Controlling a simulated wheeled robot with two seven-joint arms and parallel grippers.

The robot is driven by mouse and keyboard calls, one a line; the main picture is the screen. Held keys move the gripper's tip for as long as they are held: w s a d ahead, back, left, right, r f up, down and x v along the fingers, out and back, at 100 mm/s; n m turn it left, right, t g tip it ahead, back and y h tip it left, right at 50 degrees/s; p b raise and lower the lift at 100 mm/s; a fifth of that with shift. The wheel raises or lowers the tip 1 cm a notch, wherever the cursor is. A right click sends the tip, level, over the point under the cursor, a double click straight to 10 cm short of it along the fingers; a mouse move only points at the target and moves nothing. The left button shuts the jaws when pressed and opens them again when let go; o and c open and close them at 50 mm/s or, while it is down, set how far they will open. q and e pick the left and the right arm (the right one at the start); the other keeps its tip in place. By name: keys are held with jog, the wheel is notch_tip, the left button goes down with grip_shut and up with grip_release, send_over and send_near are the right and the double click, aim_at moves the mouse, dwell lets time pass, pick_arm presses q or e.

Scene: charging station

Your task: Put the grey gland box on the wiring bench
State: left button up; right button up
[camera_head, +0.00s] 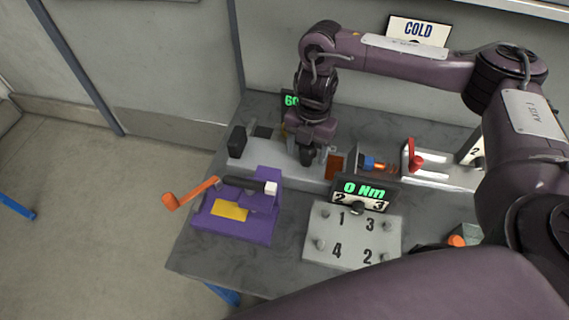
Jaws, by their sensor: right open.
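My right gripper (308,152) points down over the back of the grey bench (205,245), above a light grey strip of fixtures. It is open, and I see nothing held in it; its fingers are small and dark here. I cannot identify the grey gland box with certainty. A small grey-green block with an orange round part (457,240) is partly hidden behind my arm at the right. My left gripper is out of view.
A purple clamp fixture (235,228) with an orange-handled lever stands at the left front. A numbered plate (348,248) sits before a "0 Nm" display (364,190). A black block (237,141) and red lever (411,157) stand farther back. My arm covers the right front.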

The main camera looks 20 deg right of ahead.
jog(key=shift+c, duration=0.8)
grip_shut()
jog(key=shift+r, duration=0.2)
jog(key=shift+w+r, duration=0.1)
jog(key=shift+r, duration=0.15)
notch_tip(320, 180, up, 19)
jog(key=p, duration=0.5)
jog(key=w+a+r+m+t, duration=0.1)
jog(key=w+a+r+m, duration=0.1)
jog(key=m, duration=1.1)
jog(key=w+a+r+m+t+h+b, duration=0.1)
jog(key=w+a+r+m, duration=0.2)
jog(key=m, duration=1)
notch_tip(320, 180, up, 3)
jog(key=shift+w+a+f, duration=0.2)
jog(key=shift+w, duration=0.3)
